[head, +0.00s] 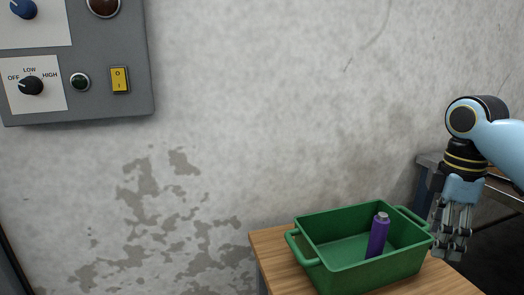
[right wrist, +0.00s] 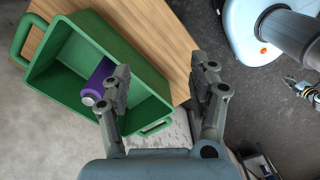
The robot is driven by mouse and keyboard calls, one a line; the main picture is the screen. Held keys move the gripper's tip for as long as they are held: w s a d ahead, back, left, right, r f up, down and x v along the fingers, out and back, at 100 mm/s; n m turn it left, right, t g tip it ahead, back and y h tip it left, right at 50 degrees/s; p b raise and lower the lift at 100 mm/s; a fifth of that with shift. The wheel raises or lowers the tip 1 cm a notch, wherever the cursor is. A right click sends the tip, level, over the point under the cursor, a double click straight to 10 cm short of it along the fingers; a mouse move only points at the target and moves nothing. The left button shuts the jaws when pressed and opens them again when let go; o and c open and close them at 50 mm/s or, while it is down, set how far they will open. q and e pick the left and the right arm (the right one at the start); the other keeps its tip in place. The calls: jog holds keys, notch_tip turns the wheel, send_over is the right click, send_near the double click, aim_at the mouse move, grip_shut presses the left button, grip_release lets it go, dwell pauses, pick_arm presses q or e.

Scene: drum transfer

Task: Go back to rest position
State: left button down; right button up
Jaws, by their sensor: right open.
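My right gripper (head: 449,250) hangs fingers down just right of the green crate, apart from the purple bottle. In the right wrist view the right gripper (right wrist: 163,82) has its fingers spread with nothing between them. The purple bottle (head: 378,238) with a grey cap stands tilted inside the green crate (head: 363,277). A small metallic part that looks like my left gripper (right wrist: 303,90) shows at the right edge there, too small to read.
The crate stands on a wooden table (head: 268,243). A grey control panel (head: 140,95) with knobs and a yellow switch (head: 119,79) hangs on the worn wall at left. A grey bench (head: 430,165) stands behind my right arm.

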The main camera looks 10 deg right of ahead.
jog(key=s+a+f+m+g, duration=0.1)
jog(key=s+a+f+m, duration=0.1)
jog(key=s+f, duration=0.7)
jog(key=s+a+f+m+g+y, duration=0.15)
jog(key=s+f, duration=0.35)
jog(key=f, duration=0.7)
jog(key=s+a+f+m+g, duration=0.1)
jog(key=s+a+f, duration=0.2)
jog(key=s+f, duration=0.6)
jog(key=s+a+f+m+t+h, duration=0.1)
jog(key=s+a+f+m+t, duration=0.1)
jog(key=s+f, duration=0.7)
jog(key=s+a+f+m+t+h, duration=0.1)
jog(key=s+f+m, duration=0.3)
jog(key=s+f, duration=0.5)
jog(key=shift+a+f+t, duration=0.2)
jog(key=shift+a+t, duration=0.3)
jog(key=shift+t, duration=0.15)
